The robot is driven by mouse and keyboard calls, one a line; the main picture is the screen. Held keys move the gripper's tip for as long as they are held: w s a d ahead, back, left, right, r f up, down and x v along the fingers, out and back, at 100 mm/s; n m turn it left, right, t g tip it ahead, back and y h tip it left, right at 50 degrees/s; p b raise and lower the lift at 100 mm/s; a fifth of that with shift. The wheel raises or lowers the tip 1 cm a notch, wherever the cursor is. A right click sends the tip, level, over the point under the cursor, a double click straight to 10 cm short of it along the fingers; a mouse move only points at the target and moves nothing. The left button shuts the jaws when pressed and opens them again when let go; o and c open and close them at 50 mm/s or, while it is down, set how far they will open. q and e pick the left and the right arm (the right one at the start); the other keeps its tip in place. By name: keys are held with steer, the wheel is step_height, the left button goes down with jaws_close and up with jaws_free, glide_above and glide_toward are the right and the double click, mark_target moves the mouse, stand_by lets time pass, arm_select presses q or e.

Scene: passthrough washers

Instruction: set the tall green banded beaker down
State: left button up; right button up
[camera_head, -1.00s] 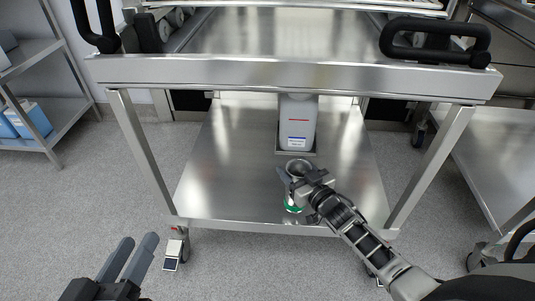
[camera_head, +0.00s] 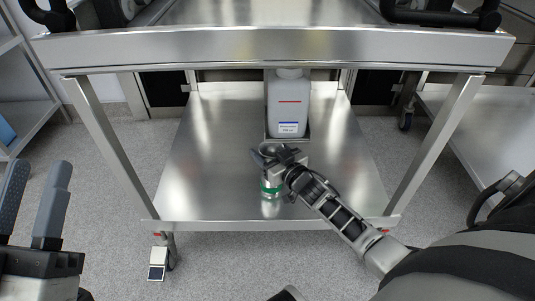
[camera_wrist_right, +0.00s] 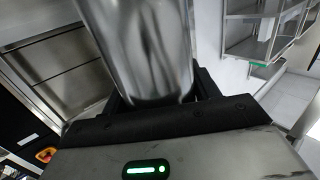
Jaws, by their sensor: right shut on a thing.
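The tall metal beaker with a green band (camera_head: 271,188) is upright over the lower shelf of the steel cart (camera_head: 215,165), toward its front edge. My right gripper (camera_head: 277,160) is shut on the beaker near its upper part. In the right wrist view the beaker's shiny wall (camera_wrist_right: 142,45) fills the space between the fingers. Whether its base touches the shelf I cannot tell. My left gripper (camera_head: 35,215) is open and empty, out to the left of the cart.
A white jug with a label (camera_head: 288,105) stands in a tray behind the beaker on the same shelf. The cart's upper deck edge (camera_head: 270,48) hangs over the shelf. The shelf is clear to the left and right. Another steel table (camera_head: 475,130) stands at the right.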

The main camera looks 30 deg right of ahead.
steer(key=shift+f, duration=0.1)
arm_select(q)
steer(key=shift+r, duration=0.2)
arm_select(e)
steer(key=o, duration=1.4)
steer(key=shift+c, duration=0.2)
steer(key=shift+s+r, duration=0.2)
arm_select(q)
step_height(320, 180, down, 8)
steer(key=s+d+n+g+y+p, duration=0.1)
steer(key=s+n+g+y+p, duration=0.1)
steer(key=n, duration=0.4)
steer(key=g+y+p, duration=0.1)
steer(key=g+p, duration=0.1)
steer(key=shift+g+p, duration=0.3)
steer(key=shift+p, duration=0.05)
arm_select(e)
steer(key=s, duration=1.1)
steer(key=shift+s+d+r, duration=0.25)
steer(key=shift+s+d, duration=0.05)
steer(key=shift+r, duration=0.1)
